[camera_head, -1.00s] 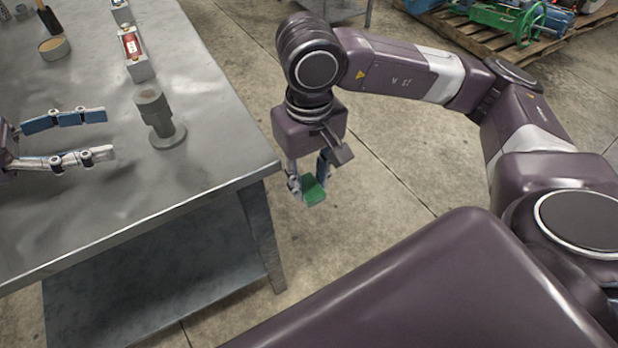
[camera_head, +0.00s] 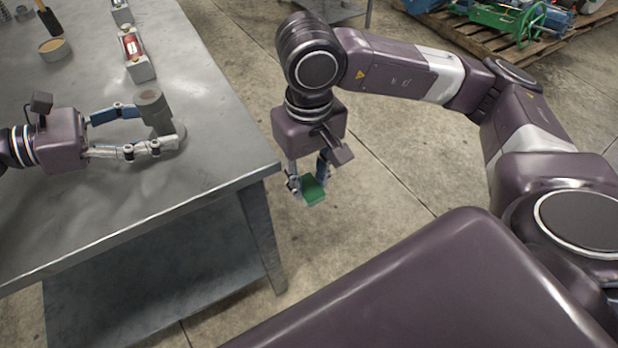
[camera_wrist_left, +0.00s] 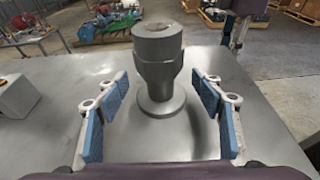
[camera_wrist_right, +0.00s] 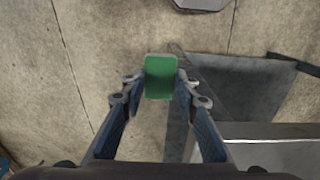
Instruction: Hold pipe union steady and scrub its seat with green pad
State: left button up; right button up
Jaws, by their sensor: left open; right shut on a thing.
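The grey pipe union (camera_head: 153,107) stands upright on the metal table near its right edge. It also shows in the left wrist view (camera_wrist_left: 157,65), centred between the fingers, with its round base on the table. My left gripper (camera_head: 160,126) is open, with a finger on each side of the union; in the left wrist view there are gaps on both sides. The green pad (camera_head: 312,190) is held by my right gripper (camera_head: 308,183), out past the table's right edge above the floor. The right wrist view shows the pad (camera_wrist_right: 160,78) between the fingertips.
The metal table (camera_head: 215,140) has bare room around the union. A box with a red part (camera_head: 136,56), a round tin (camera_head: 54,48) and a black-handled tool (camera_head: 48,18) sit farther back. A pallet with green machinery (camera_head: 515,20) stands on the floor at the back right.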

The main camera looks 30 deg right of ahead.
pick_arm(q)
jog(key=c, duration=0.5)
dwell(0.5)
jog(key=shift+c, duration=0.2)
grip_shut()
pick_arm(e)
jog(key=shift+a+r, duration=0.1)
dwell(1.1)
